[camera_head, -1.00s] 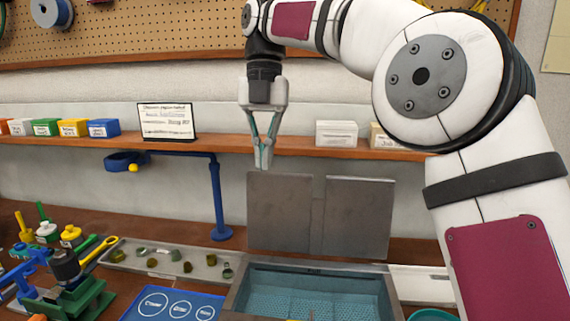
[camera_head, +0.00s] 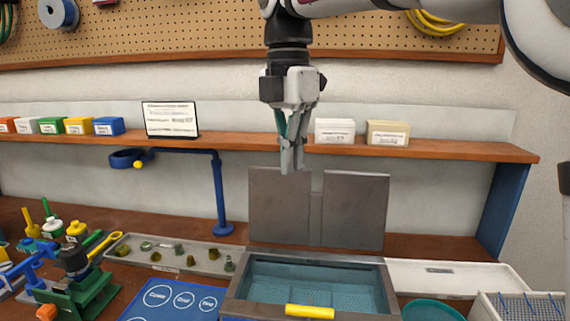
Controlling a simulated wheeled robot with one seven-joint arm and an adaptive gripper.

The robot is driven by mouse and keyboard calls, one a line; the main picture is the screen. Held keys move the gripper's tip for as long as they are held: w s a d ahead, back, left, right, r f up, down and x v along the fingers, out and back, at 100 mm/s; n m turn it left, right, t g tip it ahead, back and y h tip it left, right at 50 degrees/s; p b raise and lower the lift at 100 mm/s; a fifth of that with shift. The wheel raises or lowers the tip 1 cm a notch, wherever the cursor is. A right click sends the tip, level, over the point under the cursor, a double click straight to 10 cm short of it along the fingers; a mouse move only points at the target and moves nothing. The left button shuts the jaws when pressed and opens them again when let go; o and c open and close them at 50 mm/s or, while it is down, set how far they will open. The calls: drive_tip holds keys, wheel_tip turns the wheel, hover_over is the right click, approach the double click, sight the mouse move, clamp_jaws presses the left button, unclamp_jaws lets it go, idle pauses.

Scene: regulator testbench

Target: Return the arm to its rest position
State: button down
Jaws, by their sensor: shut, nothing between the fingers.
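My gripper (camera_head: 291,168) points straight down in the upper middle of the head view. Its fingers are together and hold nothing. The fingertips hang in the air, in the picture just over the top of the left grey panel (camera_head: 278,212). My arm comes in from the top right. The upper arm is cut off by the picture's top edge.
A shelf (camera_head: 455,151) with small labelled boxes and a sign (camera_head: 170,119) runs behind the gripper. Below are an open grey bin (camera_head: 237,300) with a yellow handle (camera_head: 309,311), a blue mat (camera_head: 135,311), a tray of small parts (camera_head: 112,250) and a blue stand (camera_head: 219,195).

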drive_tip(key=s+d+f+m+t, duration=0.3)
drive_tip(key=s+d+f+m, duration=0.1)
drive_tip(key=s+d+m, duration=1)
drive_tip(key=s+d+f+m+t, duration=0.2)
drive_tip(key=s+d+f+m, duration=0.2)
drive_tip(key=s+f+m, duration=0.4)
drive_tip(key=f+m, duration=0.1)
drive_tip(key=m, duration=0.4)
drive_tip(key=shift+d+f, duration=0.15)
drive_tip(key=shift+d, duration=0.15)
